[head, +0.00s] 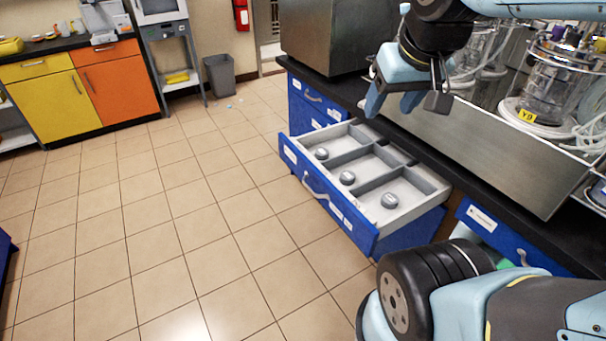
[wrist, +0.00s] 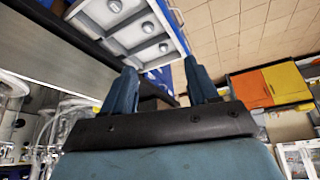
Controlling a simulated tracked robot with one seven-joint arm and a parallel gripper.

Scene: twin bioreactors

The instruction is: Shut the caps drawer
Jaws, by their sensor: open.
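The caps drawer (head: 378,232) has a blue front with a pale curved handle (head: 318,190) and stands pulled out from the bench. Its grey tray is split into compartments, with a round grey cap in each: one at the far end (head: 322,153), one in the middle (head: 347,178) and one at the near end (head: 390,200). The drawer also shows in the wrist view (wrist: 170,58), at the top. My gripper (head: 408,103) hangs above the bench edge, behind and above the drawer, apart from it. In the wrist view my gripper's two blue fingers (wrist: 163,88) are spread with nothing between them.
A steel box (head: 335,35) and a steel tray (head: 470,150) with glass vessels (head: 548,85) stand on the black bench. Another blue drawer (head: 500,235) is at the right. The tiled floor (head: 190,220) before the drawer is clear. A grey bin (head: 220,76) stands farther back.

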